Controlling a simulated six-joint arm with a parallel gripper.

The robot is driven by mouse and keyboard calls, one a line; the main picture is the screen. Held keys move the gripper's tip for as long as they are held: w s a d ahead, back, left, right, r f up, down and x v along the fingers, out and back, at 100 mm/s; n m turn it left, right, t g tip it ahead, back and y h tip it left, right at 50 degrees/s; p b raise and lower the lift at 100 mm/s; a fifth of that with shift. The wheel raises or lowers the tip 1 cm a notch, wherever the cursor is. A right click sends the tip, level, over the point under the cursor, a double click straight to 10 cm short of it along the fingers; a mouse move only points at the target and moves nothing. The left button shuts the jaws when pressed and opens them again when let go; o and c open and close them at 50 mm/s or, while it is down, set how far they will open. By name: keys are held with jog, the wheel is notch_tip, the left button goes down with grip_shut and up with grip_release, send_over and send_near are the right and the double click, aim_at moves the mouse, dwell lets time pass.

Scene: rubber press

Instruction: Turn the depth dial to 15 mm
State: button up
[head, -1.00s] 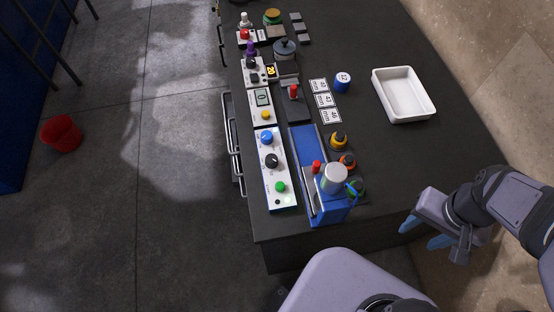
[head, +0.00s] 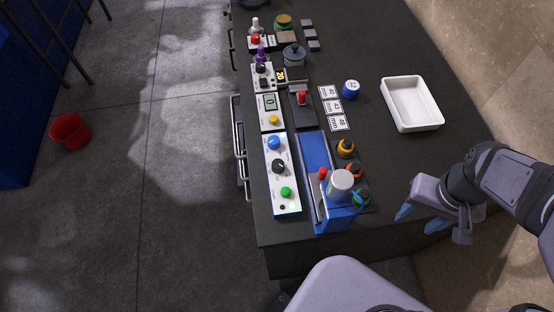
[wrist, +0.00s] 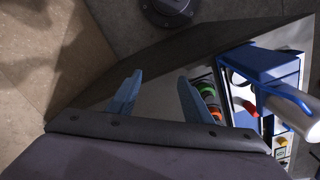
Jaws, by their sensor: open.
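A white control panel (head: 291,207) stands at the left side of the bench in the head view. It carries a blue knob (head: 274,143), a black knob (head: 278,166) and a green button (head: 286,192). I cannot read the markings, so I cannot tell which knob is the depth dial or its setting. My gripper (head: 419,220) is open and empty at the bench's right edge, well to the right of the panel. In the wrist view its blue fingers (wrist: 155,95) are spread apart with nothing between them.
A blue press (head: 333,213) with a white cylinder (head: 340,184) stands between the panel and my gripper. Orange and green round pieces (head: 355,171) sit beside it. A white tray (head: 441,121) lies at the right. A red bucket (head: 70,131) is on the floor.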

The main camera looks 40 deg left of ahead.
jog(key=w+a+n, duration=0.3)
jog(key=a+n, duration=0.1)
jog(key=a, duration=0.4)
jog(key=r+n, duration=0.2)
jog(key=n, duration=0.7)
send_over(277, 163)
jog(key=shift+s+a+f+t+b, duration=0.15)
jog(key=shift+s+f+t+b, duration=0.15)
jog(key=shift+b, duration=0.15)
jog(key=shift+w+f+p, duration=0.15)
jog(key=shift+f+p, duration=0.45)
jog(key=shift+f, duration=1.2)
jog(key=shift+w+f+p, duration=0.1)
jog(key=shift+f+p, duration=0.5)
jog(key=shift+f, duration=1.2)
jog(key=c, duration=1.1)
